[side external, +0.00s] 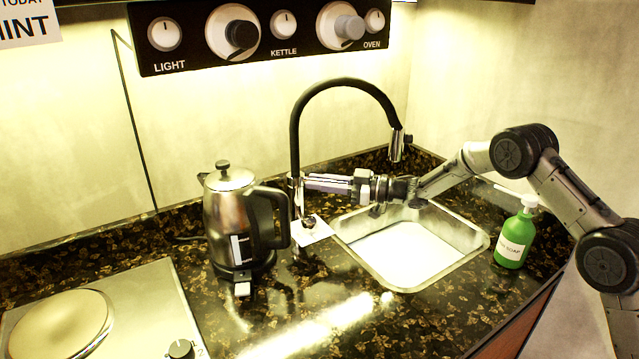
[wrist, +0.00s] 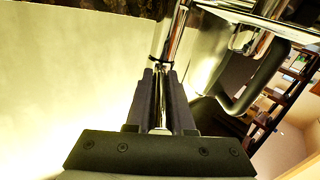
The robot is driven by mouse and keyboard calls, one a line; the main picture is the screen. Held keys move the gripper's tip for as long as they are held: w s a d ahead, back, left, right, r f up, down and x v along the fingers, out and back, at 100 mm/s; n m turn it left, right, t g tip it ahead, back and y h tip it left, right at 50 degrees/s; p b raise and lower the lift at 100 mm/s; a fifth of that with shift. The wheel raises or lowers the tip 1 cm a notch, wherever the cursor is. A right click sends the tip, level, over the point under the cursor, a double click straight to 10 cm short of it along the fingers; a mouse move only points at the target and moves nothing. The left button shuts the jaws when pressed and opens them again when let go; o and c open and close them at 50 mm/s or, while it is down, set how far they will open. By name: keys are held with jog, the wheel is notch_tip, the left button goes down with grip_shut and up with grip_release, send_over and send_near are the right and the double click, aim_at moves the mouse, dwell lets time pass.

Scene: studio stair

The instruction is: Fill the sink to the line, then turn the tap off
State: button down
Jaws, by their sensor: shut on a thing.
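The tap (side external: 295,140) has a tall black arched neck, a chrome base and a spout (side external: 397,146) over the sink. No stream shows clearly below the spout. The steel sink (side external: 352,256) holds a pale, bright surface (side external: 408,250) that looks like water; glare hides its exact level, and I cannot make out the line. My gripper (side external: 304,184) reaches leftward across the sink to the lower tap post. In the wrist view my gripper (wrist: 160,74) is shut on a thin chrome rod of the tap, apparently its lever (wrist: 159,112). Its tip is partly hidden by the fingers.
A steel kettle (side external: 228,222) with a black handle stands close left of the tap. A green soap bottle (side external: 514,236) stands right of the sink, below my arm. A hob (side external: 140,290) is at front left. The counter in front of the sink is mostly clear.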

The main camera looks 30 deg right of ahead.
jog(key=shift+w+d+n+g+y, duration=0.2)
jog(key=shift+n+g+y, duration=0.3)
jog(key=shift+g, duration=0.1)
jog(key=c, duration=0.8)
grip_release()
jog(key=v, duration=1.4)
jog(key=shift+a, duration=0.1)
jog(key=shift+a, duration=0.1)
